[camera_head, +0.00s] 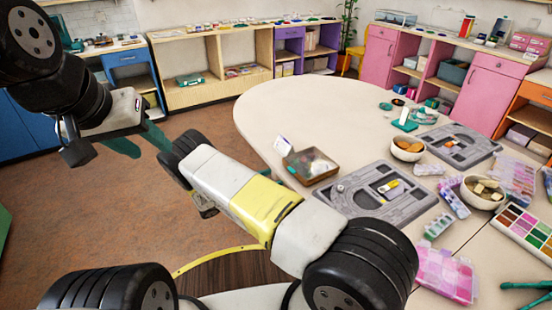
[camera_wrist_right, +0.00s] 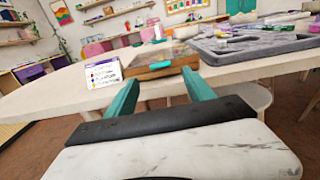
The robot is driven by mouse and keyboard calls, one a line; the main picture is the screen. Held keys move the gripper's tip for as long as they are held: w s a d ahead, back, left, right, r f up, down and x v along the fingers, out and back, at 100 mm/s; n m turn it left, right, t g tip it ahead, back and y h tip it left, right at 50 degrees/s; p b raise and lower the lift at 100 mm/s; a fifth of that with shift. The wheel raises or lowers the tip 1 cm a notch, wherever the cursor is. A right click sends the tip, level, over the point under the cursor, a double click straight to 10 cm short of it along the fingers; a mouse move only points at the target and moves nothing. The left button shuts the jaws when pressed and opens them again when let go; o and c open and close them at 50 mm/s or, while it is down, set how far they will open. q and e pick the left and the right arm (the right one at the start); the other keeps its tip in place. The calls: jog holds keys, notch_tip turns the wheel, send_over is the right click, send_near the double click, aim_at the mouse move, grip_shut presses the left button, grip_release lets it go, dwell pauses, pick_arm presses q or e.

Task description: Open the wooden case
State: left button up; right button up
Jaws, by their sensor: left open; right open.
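The wooden case (camera_head: 325,178) is a small brown box with a clear top, at the table's near left edge, with small items showing through it. The lid looks shut. A teal piece sits on its front side, seen clearly in the right wrist view (camera_wrist_right: 160,62). My right gripper (camera_wrist_right: 160,82) is open and empty, its teal fingers pointing at the case from in front of the table edge, apart from it. My left gripper (camera_head: 140,140) is open and empty over the floor, well left of the table.
A white card (camera_wrist_right: 103,74) stands beside the case's left. A grey tool board (camera_head: 355,203) lies just right of the case. Bowls (camera_head: 407,155), bead trays and a second board (camera_head: 468,142) fill the table's right side. The table (camera_head: 285,105) is bare behind the case.

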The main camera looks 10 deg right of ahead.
aim_at(286, 179)
jog(key=x, duration=0.7)
jog(key=shift+d, duration=0.15)
jog(key=shift+c, duration=0.2)
grip_shut()
